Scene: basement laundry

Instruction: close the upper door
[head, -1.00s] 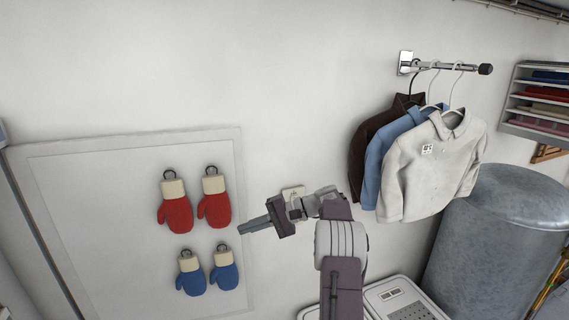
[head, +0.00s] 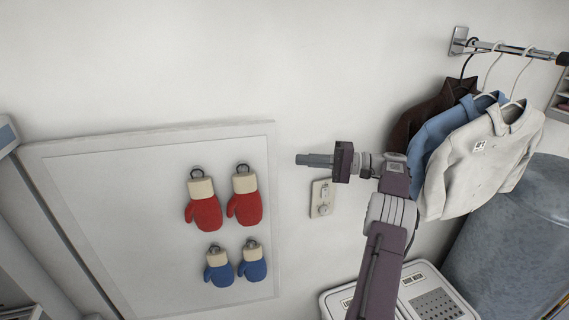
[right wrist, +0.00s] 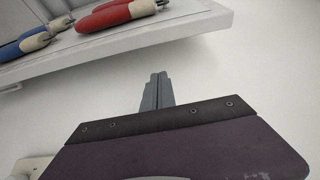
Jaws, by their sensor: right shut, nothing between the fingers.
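I cannot make out for certain which thing is the upper door. A large white framed panel (head: 120,190) on the wall carries red mittens (head: 245,200) and blue mittens (head: 235,268); its edge stands out from the wall in the right wrist view (right wrist: 150,38). My right gripper (head: 297,160) is shut and empty, pointing left, just right of the panel's right edge in the head view. In the right wrist view its fingers (right wrist: 158,85) lie together, apart from the panel. My left gripper is not in view.
A wall plate (head: 322,199) sits below my right gripper. Shirts (head: 480,150) hang from a rail (head: 510,47) at right, above a grey tank (head: 510,235). White lidded units (head: 435,300) stand at the bottom. The upper wall is bare.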

